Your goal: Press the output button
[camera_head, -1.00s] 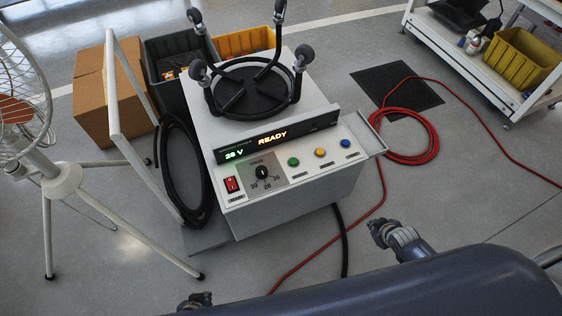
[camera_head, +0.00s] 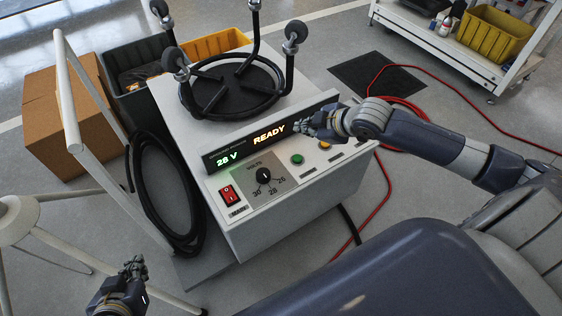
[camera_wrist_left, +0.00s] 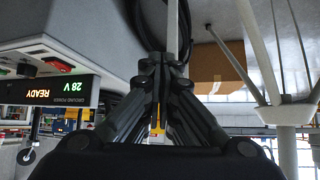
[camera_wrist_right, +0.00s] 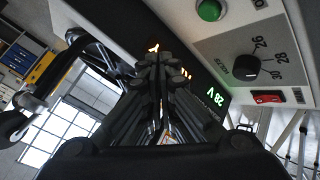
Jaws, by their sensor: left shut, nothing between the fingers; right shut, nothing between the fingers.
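The ground power unit (camera_head: 255,222) is a white cart whose display (camera_head: 243,143) reads 28 V and READY. Its front panel has a red main switch (camera_head: 228,195), a volts knob (camera_head: 263,175), a green button (camera_head: 297,159) and an orange-yellow button (camera_head: 325,145). The blue button is hidden behind my right arm. My right gripper (camera_head: 300,127) is shut and empty, over the right end of the display, just above the buttons. The green button also shows in the right wrist view (camera_wrist_right: 209,10). My left gripper (camera_head: 134,266) is shut and empty, low at the left, apart from the cart.
A black ring stand (camera_head: 232,108) with casters sits on the cart. A black hose (camera_head: 150,205) hangs at its left beside a white handle frame (camera_head: 75,110). A shelf (camera_head: 450,45) stands back right; a red cable (camera_head: 480,125) crosses the floor.

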